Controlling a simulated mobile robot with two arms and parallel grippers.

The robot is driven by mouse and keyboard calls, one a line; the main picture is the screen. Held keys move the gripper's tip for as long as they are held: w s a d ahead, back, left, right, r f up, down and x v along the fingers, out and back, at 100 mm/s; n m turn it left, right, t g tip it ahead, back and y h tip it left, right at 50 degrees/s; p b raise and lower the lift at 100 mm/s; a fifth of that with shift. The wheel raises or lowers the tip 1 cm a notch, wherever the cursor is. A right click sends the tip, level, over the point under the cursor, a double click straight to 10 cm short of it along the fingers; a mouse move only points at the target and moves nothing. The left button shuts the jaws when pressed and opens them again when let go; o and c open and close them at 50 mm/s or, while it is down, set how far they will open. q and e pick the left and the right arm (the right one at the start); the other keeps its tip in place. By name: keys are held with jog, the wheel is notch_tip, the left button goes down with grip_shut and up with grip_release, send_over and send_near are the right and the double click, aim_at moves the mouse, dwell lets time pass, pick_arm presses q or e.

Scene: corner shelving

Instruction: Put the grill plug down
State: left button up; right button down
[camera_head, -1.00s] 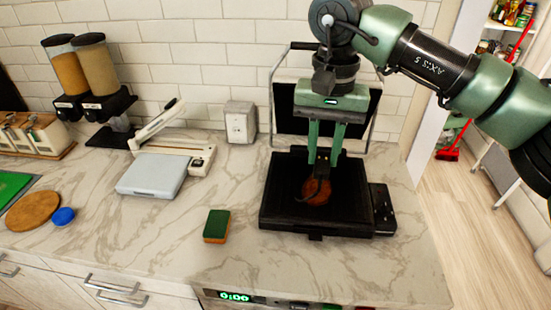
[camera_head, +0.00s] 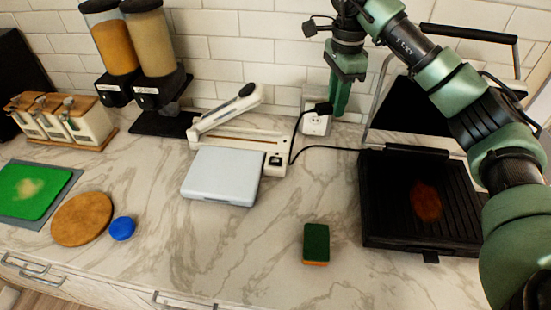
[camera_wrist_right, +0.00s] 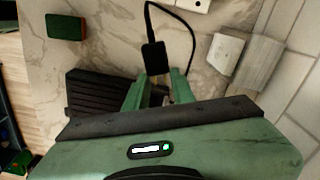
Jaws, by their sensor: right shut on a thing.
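The black grill plug (camera_head: 322,108) is at the fingertips of my right gripper (camera_head: 339,108), in front of the white wall socket (camera_head: 316,125). In the wrist view the plug (camera_wrist_right: 154,57) sits between the tips of the two green fingers (camera_wrist_right: 158,82), which are shut on it. It is held up, and whether it touches the socket cannot be told. Its black cord (camera_head: 325,148) loops down to the counter and runs right to the open black grill (camera_head: 385,215). The wrist view also shows the socket box (camera_wrist_right: 225,53). My left gripper is not in view.
A brown-red patty (camera_head: 425,200) lies on the grill. A green-and-orange sponge (camera_head: 316,243) lies on the marble counter (camera_head: 270,260), left of the grill. A white device with a grey plate (camera_head: 222,175) stands left of the cord. The counter around the sponge is clear.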

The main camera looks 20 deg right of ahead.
notch_tip(320, 180, down, 8)
jog(key=p, duration=0.2)
send_over(325, 169)
notch_tip(325, 169, down, 7)
jog(key=shift+r, duration=0.2)
jog(key=shift+f, duration=0.55)
notch_tip(325, 169, down, 4)
jog(key=shift+p, duration=0.45)
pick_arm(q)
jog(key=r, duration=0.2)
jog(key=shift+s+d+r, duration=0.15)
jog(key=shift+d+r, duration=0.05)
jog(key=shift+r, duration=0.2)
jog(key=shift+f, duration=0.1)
pick_arm(e)
jog(key=shift+f, duration=0.1)
